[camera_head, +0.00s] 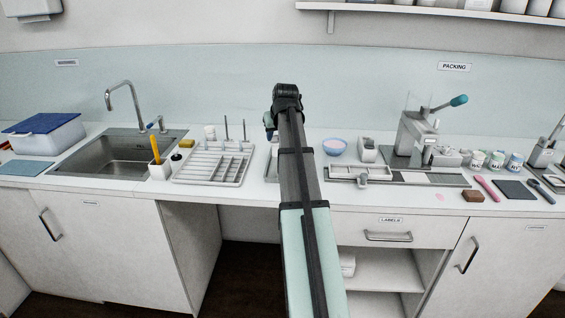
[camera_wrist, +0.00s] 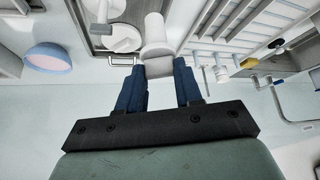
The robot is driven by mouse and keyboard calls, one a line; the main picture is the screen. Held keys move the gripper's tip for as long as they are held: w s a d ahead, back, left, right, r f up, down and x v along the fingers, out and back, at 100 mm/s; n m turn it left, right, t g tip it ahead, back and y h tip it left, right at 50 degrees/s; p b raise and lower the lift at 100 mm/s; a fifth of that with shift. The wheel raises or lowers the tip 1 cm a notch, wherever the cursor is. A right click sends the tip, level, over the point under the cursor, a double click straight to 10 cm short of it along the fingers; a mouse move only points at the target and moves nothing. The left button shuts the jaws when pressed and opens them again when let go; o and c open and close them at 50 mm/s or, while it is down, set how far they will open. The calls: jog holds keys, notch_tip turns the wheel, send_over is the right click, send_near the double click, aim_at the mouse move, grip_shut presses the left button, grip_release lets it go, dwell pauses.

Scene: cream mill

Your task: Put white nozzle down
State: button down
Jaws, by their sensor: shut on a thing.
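The white nozzle (camera_wrist: 155,38) is in the upper middle of the wrist view, with a narrower body and a wider base. My gripper (camera_wrist: 158,68) has its blue fingers on either side of the nozzle's base and is shut on it. In the head view my arm hides the nozzle and most of the gripper. Below the nozzle in the wrist view are the edge of a metal tray and a white drying rack, and I cannot tell how far it is above them.
The white drying rack (camera_head: 207,168) with upright pegs stands left of my arm, near the sink (camera_head: 118,155). A metal tray (camera_head: 272,166) is partly hidden behind my arm; round white parts (camera_wrist: 122,38) lie in it. A pink-and-blue bowl (camera_head: 334,147) and a lever press (camera_head: 415,135) stand to the right.

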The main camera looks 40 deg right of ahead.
aim_at(276, 155)
jog(key=shift+f, duration=4.55)
jog(key=shift+f, duration=0.1)
jog(key=c, duration=0.8)
grip_release()
jog(key=shift+o, duration=0.2)
jog(key=v, duration=1.2)
